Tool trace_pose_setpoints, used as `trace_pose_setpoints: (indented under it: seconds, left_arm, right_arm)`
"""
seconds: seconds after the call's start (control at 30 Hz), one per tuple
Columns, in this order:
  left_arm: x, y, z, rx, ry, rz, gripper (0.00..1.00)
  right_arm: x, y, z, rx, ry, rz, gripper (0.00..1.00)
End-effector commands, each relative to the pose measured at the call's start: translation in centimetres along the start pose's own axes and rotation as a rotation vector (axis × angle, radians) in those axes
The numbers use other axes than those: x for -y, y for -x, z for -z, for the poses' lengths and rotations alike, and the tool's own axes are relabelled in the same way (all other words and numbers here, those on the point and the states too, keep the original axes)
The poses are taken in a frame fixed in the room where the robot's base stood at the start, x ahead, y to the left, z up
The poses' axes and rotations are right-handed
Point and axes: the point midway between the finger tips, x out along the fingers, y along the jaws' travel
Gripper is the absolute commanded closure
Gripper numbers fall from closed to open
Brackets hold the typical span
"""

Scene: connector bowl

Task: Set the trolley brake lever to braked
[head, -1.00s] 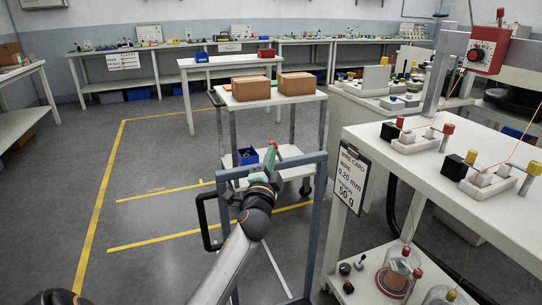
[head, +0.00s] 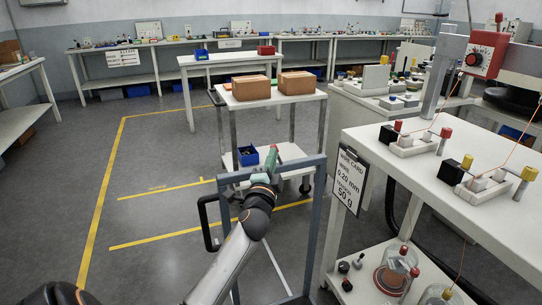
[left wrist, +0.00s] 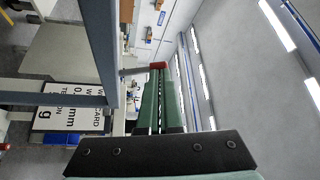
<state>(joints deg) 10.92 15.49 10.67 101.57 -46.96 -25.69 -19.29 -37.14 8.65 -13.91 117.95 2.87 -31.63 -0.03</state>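A blue-grey upright frame (head: 308,215) with a black side handle stands in front of me; it also fills the left of the left wrist view (left wrist: 100,50). A short grey bar from it ends in a red tip (left wrist: 157,65), which I take as the brake lever. My left gripper (head: 271,160) points forward over the frame's top bar. In the left wrist view its green fingers (left wrist: 160,100) are close together, with their tips at the red tip. Whether they touch it, and the lever's exact setting, I cannot tell. My right gripper is out of view.
A white trolley (head: 262,100) with two cardboard boxes (head: 250,88) stands just beyond. A white bench (head: 430,180) with a hanging card (head: 350,180), posts and wires is at the right. Yellow floor lines (head: 105,180) mark open floor at the left.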

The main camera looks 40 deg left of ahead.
Motion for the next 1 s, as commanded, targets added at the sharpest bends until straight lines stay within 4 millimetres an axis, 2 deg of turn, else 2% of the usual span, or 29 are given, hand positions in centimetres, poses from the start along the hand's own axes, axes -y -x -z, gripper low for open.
trace_pose_setpoints:
  seconds: [0.23,0.37,0.67,0.8,0.93,1.0]
  left_arm:
    - [0.8,-0.4,0.6,0.000,-0.072,-0.050,1.00]
    - [1.3,-0.8,1.1,0.000,-0.137,-0.093,1.00]
    - [1.4,-1.5,2.2,0.000,-0.319,-0.215,1.00]
    - [1.2,-1.8,2.7,0.000,-0.405,-0.272,1.00]
    - [0.8,-2.1,3.0,0.000,-0.484,-0.322,1.00]
    - [0.2,-1.9,2.8,0.000,-0.475,-0.318,1.00]
  right_arm:
    - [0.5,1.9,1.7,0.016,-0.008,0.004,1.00]
    - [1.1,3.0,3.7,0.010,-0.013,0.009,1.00]
    - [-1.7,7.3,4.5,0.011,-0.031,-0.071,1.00]
    - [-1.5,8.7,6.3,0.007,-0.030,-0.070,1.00]
    - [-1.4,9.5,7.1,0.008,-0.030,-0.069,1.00]
    - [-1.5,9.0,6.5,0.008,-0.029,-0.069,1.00]
